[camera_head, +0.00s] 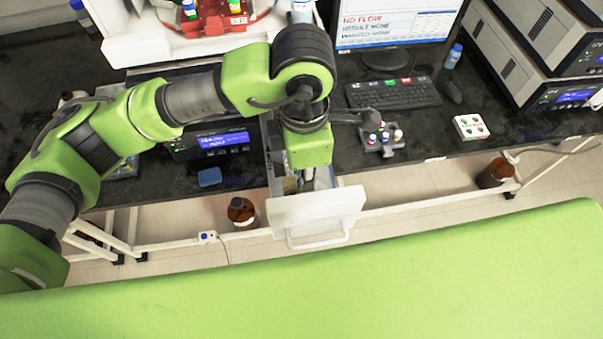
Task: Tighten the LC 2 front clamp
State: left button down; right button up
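My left arm reaches in from the left, and its gripper (303,183) points down over an opened drawer at the front edge of the black bench. The white drawer front (318,209) with its handle stands out from the bench and hides part of what is below the gripper. The fingers are too small and covered to tell whether they are open or shut, or touch anything. No label reading LC 2 and no front clamp can be made out. Stacked instrument modules (550,25) stand at the upper right, and one has a blue display. My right gripper is not in view.
A monitor (395,20) reading NO FLOW, a keyboard (393,94), a small vial rack (381,138) and a white button box (470,127) are on the bench. A box with a blue display (222,140) stands left of the drawer. Brown bottles (241,212) are below.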

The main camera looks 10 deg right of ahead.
pick_arm(q)
jog(key=shift+s+f, duration=0.1)
jog(key=shift+f, duration=0.05)
dwell(0.4)
jog(key=c, duration=2)
grip_release()
jog(key=shift+d, duration=0.1)
jog(key=shift+r, duration=0.25)
notch_tip(320, 180, up, 12)
jog(key=shift+d+f, duration=0.15)
jog(key=shift+f, duration=0.1)
